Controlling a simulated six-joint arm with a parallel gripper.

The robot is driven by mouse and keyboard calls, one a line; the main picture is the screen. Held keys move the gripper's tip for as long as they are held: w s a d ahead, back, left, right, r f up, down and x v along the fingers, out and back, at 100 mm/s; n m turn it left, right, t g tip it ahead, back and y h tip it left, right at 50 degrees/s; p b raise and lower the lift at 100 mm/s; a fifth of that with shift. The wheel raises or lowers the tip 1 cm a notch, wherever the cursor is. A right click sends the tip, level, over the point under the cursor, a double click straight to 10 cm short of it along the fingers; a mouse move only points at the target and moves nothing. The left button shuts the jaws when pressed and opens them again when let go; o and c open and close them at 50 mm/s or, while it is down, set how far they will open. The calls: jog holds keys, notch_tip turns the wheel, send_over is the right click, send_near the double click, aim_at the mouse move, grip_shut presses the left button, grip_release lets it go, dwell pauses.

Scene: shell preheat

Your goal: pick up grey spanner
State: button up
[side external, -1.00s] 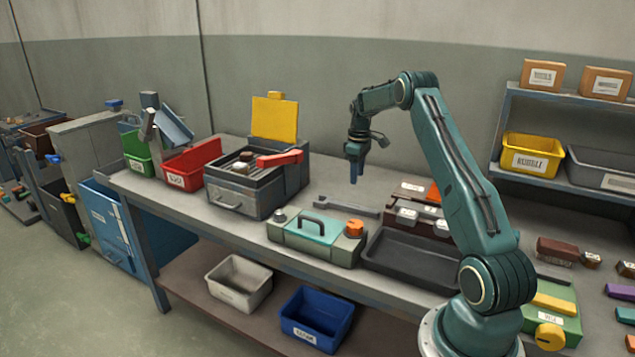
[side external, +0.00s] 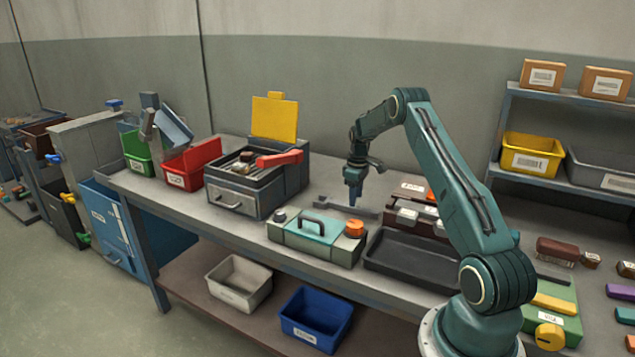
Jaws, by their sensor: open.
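The grey spanner (side external: 334,205) lies flat on the grey bench, behind the teal case and in front of the back wall. My gripper (side external: 353,203) points straight down at the right part of the spanner, with its fingertips at or just above the handle. It is open. The fingers cover a short piece of the spanner, and I cannot tell whether they touch it or straddle it.
A teal case (side external: 318,236) with a dark handle and orange knob stands just in front. A black tray (side external: 413,262) and brown case (side external: 408,213) lie to the right. A grey box with yellow lid (side external: 275,118) stands left. Bare bench lies between box and spanner.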

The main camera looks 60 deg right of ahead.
aim_at(347, 207)
jog(key=shift+f, duration=1.85)
jog(key=shift+r, duration=0.1)
grip_shut()
